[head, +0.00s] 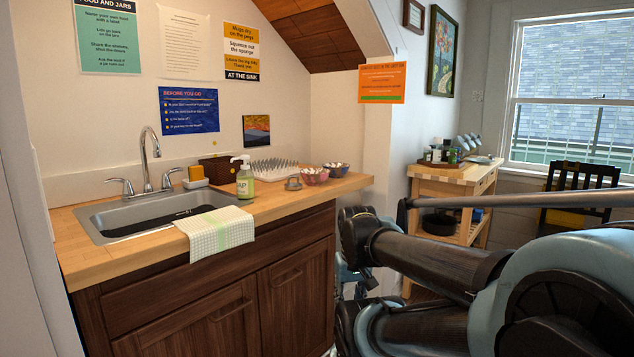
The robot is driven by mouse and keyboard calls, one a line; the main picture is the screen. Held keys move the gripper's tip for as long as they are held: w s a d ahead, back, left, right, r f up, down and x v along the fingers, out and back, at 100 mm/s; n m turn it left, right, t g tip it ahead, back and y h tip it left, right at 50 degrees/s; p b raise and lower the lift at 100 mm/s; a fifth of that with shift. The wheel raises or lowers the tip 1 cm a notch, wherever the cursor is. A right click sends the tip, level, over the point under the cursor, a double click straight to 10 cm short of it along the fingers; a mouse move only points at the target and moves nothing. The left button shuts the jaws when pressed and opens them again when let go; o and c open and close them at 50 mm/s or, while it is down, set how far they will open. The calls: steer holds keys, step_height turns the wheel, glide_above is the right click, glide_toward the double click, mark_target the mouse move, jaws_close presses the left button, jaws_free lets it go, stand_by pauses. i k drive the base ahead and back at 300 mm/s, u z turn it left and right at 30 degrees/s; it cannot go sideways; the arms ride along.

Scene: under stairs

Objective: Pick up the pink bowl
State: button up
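The pink bowl (314,177) stands upright near the right end of the wooden counter (272,193). Whitish contents show above its rim; I cannot tell what they are. A bluish bowl (337,170) stands close behind it to the right and looks alike in size. My arm fills the lower right of the head view, in front of and to the right of the counter's end. I cannot make out my gripper's fingers in this view. Nothing of mine touches the pink bowl.
Left of the pink bowl are a small metal item (293,184), a spiked drying rack (272,168) and a soap bottle (245,180). A towel (215,232) hangs over the front edge by the sink (160,214). A wooden cart (455,178) stands at the back right.

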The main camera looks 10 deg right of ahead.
mark_target(313, 176)
steer(key=z, duration=2.2)
steer(key=k, duration=0.9)
steer(key=u, duration=1.8)
steer(key=i, duration=1)
steer(key=z, duration=0.05)
